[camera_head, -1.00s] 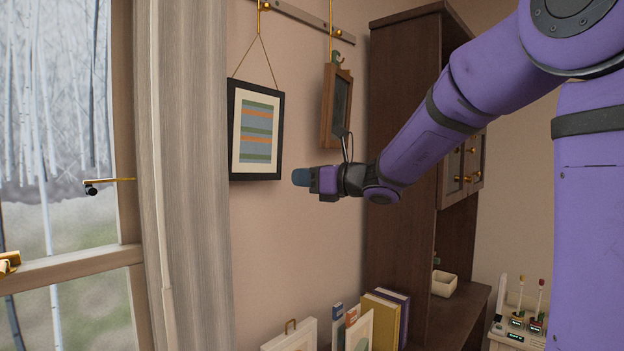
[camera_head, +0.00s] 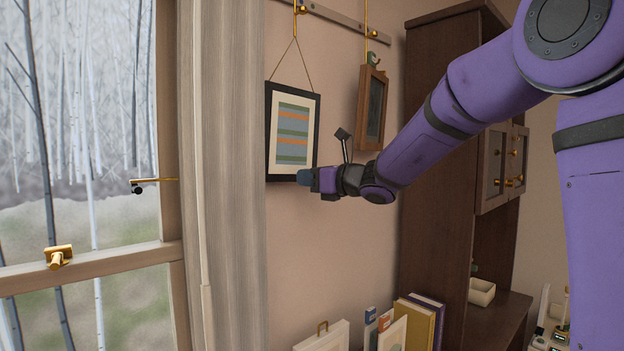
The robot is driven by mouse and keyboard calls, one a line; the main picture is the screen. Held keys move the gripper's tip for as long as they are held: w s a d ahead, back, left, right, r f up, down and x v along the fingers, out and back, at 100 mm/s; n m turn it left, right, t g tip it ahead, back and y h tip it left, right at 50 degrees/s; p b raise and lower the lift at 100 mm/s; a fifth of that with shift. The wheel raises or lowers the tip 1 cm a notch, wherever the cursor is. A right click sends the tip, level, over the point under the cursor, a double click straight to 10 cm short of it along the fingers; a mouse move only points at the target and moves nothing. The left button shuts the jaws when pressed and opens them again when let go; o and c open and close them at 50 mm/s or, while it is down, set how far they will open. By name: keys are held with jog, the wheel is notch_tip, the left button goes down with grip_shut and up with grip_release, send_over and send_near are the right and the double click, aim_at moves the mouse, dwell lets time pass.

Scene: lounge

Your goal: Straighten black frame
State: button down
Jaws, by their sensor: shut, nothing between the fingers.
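The black frame (camera_head: 270,148) hangs on the wall by a cord from a gold hook on a rail. It holds a striped print in a cream mount. It looks slightly tilted in the picture, its bottom edge sloping a little. My gripper (camera_head: 306,178) is shut and empty. Its blue-grey tip is at the frame's lower right corner and overlaps it in the view. I cannot tell whether it touches the frame.
A brown wooden frame (camera_head: 371,108) hangs to the right, close above my arm. A grey curtain (camera_head: 228,160) and window are at left. A dark cabinet (camera_head: 440,215) stands at right. Books (camera_head: 418,318) and a white framed item (camera_head: 322,338) are below.

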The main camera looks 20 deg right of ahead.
jog(key=shift+w+a, duration=0.3)
jog(key=shift+w, duration=0.6)
dwell(0.8)
jog(key=shift+w+d, duration=0.25)
jog(key=shift+d, duration=0.35)
jog(key=shift+w+d, duration=0.2)
jog(key=shift+d, duration=0.35)
dwell(1.4)
jog(key=shift+s, duration=0.1)
jog(key=s+d, duration=0.3)
jog(key=s, duration=0.4)
dwell(1.3)
jog(key=shift+s, duration=0.1)
dwell(0.3)
